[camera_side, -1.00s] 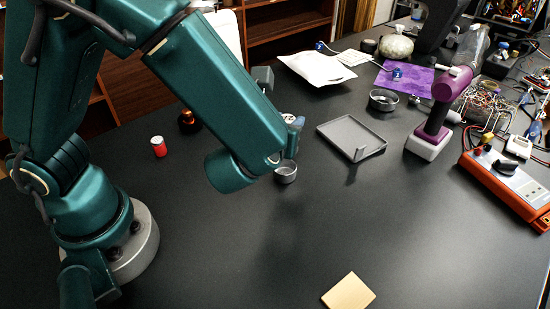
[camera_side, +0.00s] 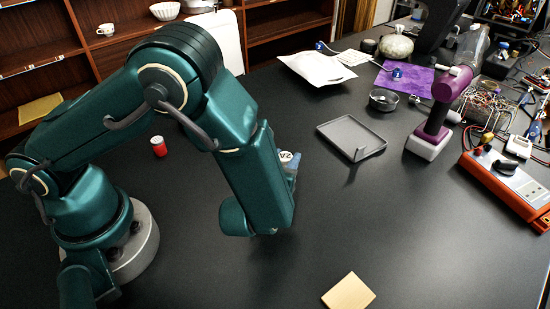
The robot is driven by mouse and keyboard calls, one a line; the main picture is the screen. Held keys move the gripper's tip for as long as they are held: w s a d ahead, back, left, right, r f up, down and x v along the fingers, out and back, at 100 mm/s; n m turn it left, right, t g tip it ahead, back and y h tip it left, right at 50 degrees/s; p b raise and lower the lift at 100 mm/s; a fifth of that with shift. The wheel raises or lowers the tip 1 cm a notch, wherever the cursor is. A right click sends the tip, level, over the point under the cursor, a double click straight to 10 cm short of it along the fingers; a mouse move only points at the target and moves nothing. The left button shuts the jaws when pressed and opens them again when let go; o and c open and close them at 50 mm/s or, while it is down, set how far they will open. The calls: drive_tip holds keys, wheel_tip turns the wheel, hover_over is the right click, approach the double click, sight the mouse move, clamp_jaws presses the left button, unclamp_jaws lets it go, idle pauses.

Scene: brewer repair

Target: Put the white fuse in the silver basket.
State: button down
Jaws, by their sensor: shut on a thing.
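Only a small pale blue-grey part of my gripper (camera_side: 291,166) shows, with a round white mark, at the right edge of my teal forearm. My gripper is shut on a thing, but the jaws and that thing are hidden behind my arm. I cannot make out the white fuse anywhere. The small silver cup, which may be the silver basket, is out of sight where my forearm and gripper now are.
A grey tray (camera_side: 338,128) lies right of my arm, with a metal bowl (camera_side: 383,100) behind it. A purple tool (camera_side: 441,112) stands on a white base. An orange meter (camera_side: 508,184) is far right. A red can (camera_side: 158,147) and a tan block (camera_side: 348,292) stand apart.

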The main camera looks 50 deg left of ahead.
sight(285, 156)
drive_tip(key=shift+c, duration=2.4)
unclamp_jaws()
wheel_tip(285, 156, up, 7)
